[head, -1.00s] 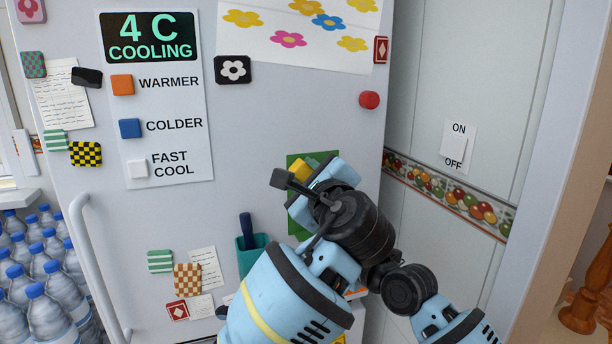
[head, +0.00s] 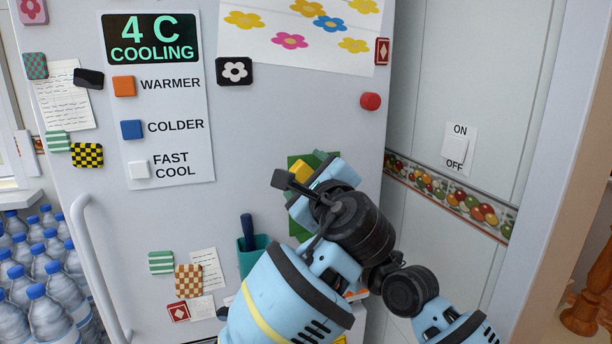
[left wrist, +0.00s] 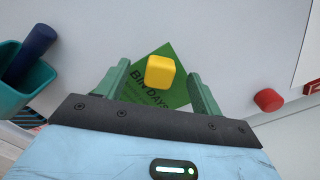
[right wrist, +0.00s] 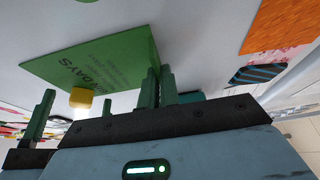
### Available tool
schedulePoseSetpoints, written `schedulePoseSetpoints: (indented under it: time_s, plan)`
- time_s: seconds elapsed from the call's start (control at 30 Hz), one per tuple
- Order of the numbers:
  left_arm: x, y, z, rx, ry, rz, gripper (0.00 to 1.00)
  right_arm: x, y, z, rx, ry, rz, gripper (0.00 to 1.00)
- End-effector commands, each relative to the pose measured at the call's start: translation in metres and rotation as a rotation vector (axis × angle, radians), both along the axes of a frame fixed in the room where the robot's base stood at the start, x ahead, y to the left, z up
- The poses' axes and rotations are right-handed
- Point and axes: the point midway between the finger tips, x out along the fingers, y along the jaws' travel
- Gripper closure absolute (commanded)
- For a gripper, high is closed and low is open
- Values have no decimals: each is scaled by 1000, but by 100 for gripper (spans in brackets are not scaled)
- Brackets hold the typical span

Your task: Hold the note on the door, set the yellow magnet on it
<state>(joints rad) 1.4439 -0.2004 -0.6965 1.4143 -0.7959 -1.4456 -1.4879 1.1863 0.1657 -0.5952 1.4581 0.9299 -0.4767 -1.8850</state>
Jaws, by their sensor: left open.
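The green note (left wrist: 150,97), lettered "BIN DAYS", is at the white fridge door and looks tilted in the left wrist view. The yellow magnet (left wrist: 159,70) appears to sit on the note's face. My left gripper (head: 306,170) is open, its fingers standing apart on either side of the magnet. In the head view the note (head: 294,160) and magnet (head: 302,172) are partly covered by that gripper. My right gripper (right wrist: 158,72) is close to shut, with a corner of the note between its fingertips in the right wrist view. It is hidden in the head view.
A red round magnet (head: 371,101) is above right of the note. A teal cup (head: 252,258) holding a dark blue object is at the lower left. Papers and several square magnets cover the door's left side. The door's long handle (head: 95,270) is farther left.

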Motion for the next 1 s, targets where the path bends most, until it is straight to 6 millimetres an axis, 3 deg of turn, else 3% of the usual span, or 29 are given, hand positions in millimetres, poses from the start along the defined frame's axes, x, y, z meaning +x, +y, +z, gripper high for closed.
schedulePoseSetpoints:
  time_s: [0.37,1.0]
  plan:
    - [-1,0,0,0,0,0,23,0,0,0,0,0,0,100]
    - [-35,-15,0,0,0,-1,23,0,0,0,0,0,0,100]
